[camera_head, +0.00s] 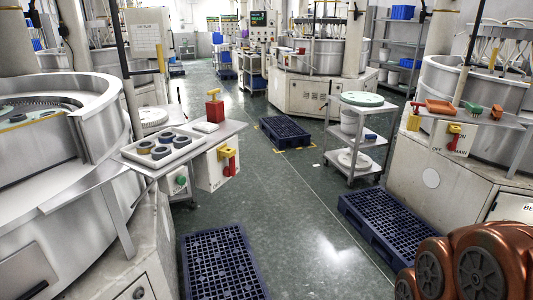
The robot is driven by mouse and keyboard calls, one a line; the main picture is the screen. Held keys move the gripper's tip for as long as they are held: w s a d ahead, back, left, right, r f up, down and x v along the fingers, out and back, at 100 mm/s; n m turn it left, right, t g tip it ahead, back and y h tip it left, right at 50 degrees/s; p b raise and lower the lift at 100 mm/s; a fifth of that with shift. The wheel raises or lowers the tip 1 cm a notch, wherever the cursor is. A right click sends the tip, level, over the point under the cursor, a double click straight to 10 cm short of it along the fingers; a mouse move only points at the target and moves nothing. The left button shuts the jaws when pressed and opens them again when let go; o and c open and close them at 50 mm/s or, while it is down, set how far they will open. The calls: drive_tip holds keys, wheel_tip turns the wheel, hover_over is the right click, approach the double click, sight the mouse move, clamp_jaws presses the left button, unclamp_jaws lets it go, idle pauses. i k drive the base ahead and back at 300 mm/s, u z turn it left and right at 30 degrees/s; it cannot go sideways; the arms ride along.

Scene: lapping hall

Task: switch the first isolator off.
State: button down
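Two isolators show in the head view, and I cannot tell which is called the first. One is on a white box (203,172) under the left machine's side shelf; it has a yellow plate and a red handle (231,165) that looks roughly upright. The other is on the right machine's front, with a yellow plate and a red handle (453,142) that also looks roughly upright, near "OFF" and "MAIN" lettering. Both are too small to read their setting surely. My gripper is not in view.
The left shelf (225,132) holds a tray of dark rings (160,150) and a red item (214,107). Blue pallets lie at the front (222,265), right (395,228) and farther back (285,131). A trolley (352,172) stands right of the aisle. The middle green floor is clear.

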sight(228, 172)
drive_tip(key=u, duration=0.15)
drive_tip(key=i, duration=0.7)
drive_tip(key=u, duration=0.9)
drive_tip(key=i, duration=0.45)
drive_tip(key=u, duration=0.5)
